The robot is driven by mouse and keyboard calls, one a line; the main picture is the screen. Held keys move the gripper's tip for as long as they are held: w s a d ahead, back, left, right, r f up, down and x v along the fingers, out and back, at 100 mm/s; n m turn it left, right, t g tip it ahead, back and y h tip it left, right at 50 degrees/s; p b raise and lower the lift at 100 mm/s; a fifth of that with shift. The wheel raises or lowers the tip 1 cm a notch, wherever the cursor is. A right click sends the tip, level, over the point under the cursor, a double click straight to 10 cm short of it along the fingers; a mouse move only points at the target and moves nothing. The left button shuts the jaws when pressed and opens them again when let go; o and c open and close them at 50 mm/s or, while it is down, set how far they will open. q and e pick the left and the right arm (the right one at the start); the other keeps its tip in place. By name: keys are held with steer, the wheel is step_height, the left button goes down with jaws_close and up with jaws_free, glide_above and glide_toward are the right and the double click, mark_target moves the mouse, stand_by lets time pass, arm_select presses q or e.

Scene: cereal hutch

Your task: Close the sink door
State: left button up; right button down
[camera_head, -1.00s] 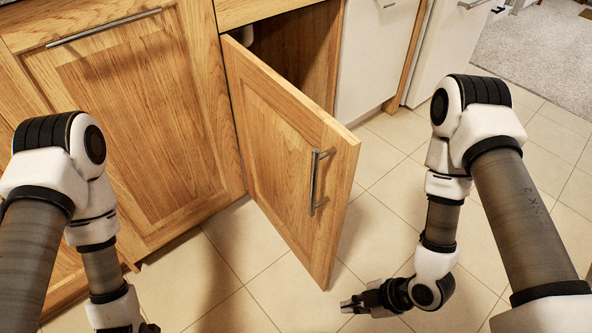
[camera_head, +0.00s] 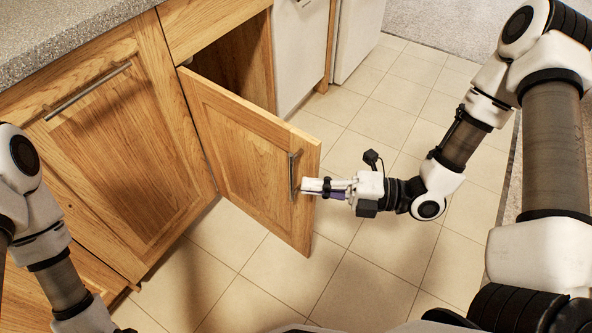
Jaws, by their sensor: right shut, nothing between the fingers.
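The wooden sink door (camera_head: 237,150) stands open in the middle of the head view, hinged on its left side and swung out toward me. Its metal bar handle (camera_head: 293,177) is near its free edge. My right gripper (camera_head: 308,187) is shut and empty, with its fingertips at the door's free edge close to the handle. I cannot tell whether they touch the door. My left gripper is out of the picture; only my left arm shows at the lower left.
A closed wooden door (camera_head: 120,165) with a bar handle is to the left, under a grey countertop (camera_head: 60,35). A white appliance (camera_head: 300,50) stands to the right of the open cabinet. The tiled floor (camera_head: 340,285) is clear around the door.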

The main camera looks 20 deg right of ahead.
steer(key=shift+w+a+b, duration=0.2)
steer(key=shift+w+a, duration=0.1)
steer(key=shift+w, duration=0.55)
steer(key=shift+w+a+b, duration=0.15)
steer(key=shift+w+a, duration=0.15)
steer(key=shift+w, duration=0.55)
steer(key=shift+w+a+b, duration=0.2)
steer(key=shift+w+a, duration=0.1)
steer(key=shift+w, duration=0.55)
steer(key=shift+d, duration=0.15)
